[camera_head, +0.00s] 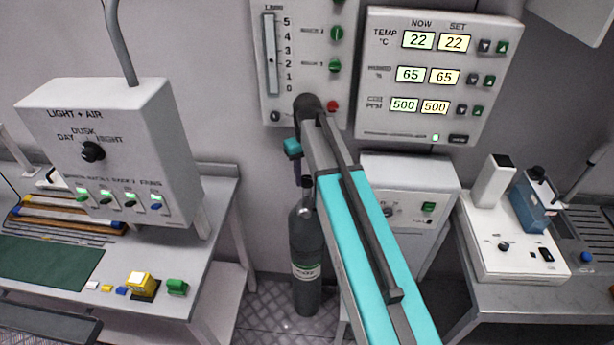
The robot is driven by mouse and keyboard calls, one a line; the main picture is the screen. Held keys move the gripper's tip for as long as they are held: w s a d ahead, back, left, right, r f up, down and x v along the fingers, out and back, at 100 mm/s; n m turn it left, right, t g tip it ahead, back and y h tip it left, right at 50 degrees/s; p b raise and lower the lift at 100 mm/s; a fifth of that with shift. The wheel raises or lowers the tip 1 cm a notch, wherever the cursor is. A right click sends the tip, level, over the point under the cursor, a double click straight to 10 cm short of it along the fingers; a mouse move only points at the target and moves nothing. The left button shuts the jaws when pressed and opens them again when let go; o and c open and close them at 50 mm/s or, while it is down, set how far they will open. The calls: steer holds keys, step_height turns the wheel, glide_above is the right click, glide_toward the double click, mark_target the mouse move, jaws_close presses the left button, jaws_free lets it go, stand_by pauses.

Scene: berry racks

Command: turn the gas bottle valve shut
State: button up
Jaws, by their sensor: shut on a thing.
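The gas bottle (307,262) is a dark grey cylinder with a pale label. It stands upright on the floor against the back wall, between the two benches. My arm crosses the middle of the view and bends down above the bottle. My gripper (306,184) is small and dark at the bottle's top, partly hidden by the arm link. It is shut on the valve at the bottle's neck. The valve itself is mostly hidden, so its turn position cannot be told.
A light and air control box (115,145) stands over the left bench (215,200). A climate display panel (440,75) and a flow gauge panel (300,60) hang on the wall. A white cabinet (410,190) is right of the bottle. Instruments fill the right bench (530,315).

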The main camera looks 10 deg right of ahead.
mark_target(307, 180)
steer(key=shift+n, duration=1.3)
steer(key=o, duration=1)
steer(key=shift+o, duration=0.2)
steer(key=shift+r, duration=0.15)
step_height(307, 180, up, 13)
steer(key=b, duration=0.4)
steer(key=shift+r, duration=0.2)
